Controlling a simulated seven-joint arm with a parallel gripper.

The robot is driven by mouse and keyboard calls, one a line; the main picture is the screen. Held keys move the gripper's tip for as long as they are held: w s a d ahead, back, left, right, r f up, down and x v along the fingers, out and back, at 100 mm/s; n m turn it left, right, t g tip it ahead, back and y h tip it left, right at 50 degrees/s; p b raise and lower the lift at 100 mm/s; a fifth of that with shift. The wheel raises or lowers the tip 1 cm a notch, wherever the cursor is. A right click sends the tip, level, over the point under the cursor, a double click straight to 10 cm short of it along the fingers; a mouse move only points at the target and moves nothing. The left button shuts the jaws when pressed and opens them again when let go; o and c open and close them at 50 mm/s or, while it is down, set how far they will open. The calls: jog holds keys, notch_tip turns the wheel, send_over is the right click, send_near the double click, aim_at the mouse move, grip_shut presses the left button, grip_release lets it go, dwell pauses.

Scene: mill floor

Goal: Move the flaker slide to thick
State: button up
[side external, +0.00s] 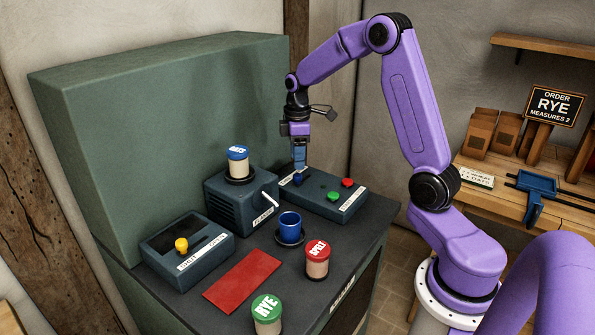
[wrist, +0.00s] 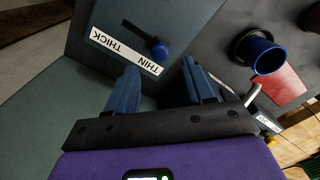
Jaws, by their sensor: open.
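The flaker slide's blue knob (wrist: 160,50) sits at the THIN end of its slot, seen in the wrist view. The slot (wrist: 135,28) runs from it towards the THICK end of the white label (wrist: 124,52). In the side view the knob (side external: 297,180) is on the dark control box (side external: 320,190) at the back right of the bench. My gripper (side external: 299,165) is just above the knob, fingers pointing down. In the wrist view its two blue fingers (wrist: 160,72) are apart, with nothing between them; whether they touch the knob cannot be told.
A green button (side external: 333,196) and a red button (side external: 347,183) share the control box. Nearby are the mill box with an OATS jar (side external: 238,163), a blue cup (side external: 290,224), a SPELT jar (side external: 317,261), a RYE jar (side external: 267,312), a red mat (side external: 242,281) and a yellow-knobbed box (side external: 187,258).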

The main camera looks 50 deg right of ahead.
aim_at(298, 174)
jog(key=shift+f, duration=2.65)
